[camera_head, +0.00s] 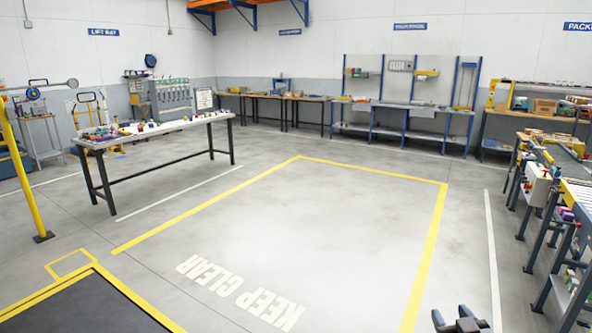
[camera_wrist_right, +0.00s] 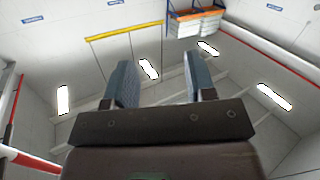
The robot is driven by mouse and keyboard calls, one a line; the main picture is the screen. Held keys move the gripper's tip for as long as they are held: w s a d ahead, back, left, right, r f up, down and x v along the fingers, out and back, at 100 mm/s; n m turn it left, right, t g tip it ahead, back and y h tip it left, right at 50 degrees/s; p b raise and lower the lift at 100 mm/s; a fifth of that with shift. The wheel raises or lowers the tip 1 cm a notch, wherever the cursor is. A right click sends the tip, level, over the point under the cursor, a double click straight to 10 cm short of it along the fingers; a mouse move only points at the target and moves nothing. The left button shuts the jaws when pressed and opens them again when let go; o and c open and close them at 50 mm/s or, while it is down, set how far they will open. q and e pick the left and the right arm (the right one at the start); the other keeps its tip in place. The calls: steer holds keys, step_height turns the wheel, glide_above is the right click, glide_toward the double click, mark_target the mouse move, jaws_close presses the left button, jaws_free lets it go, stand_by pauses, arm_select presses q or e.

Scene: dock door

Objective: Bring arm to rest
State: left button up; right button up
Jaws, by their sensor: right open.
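My right gripper (camera_head: 461,320) shows at the bottom right edge of the head view, over bare floor. In the right wrist view my right gripper (camera_wrist_right: 160,85) has its two fingers apart, with nothing between them. It points up toward the ceiling and upper walls. My left gripper is in neither view.
A yellow-outlined floor area marked KEEP CLEAR (camera_head: 240,290) is empty. A white worktable (camera_head: 160,128) with small items stands at left, near a yellow post (camera_head: 28,170). A conveyor line (camera_head: 550,215) runs along the right. Benches (camera_head: 405,105) line the back wall.

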steer(key=s+a+f+g, duration=0.2)
steer(key=s+f, duration=0.7)
steer(key=s, duration=0.2)
steer(key=s+a+f+g, duration=0.3)
steer(key=s+f, duration=0.6)
steer(key=s, duration=0.3)
steer(key=shift+f+m+y, duration=0.2)
steer(key=shift+m+y, duration=0.1)
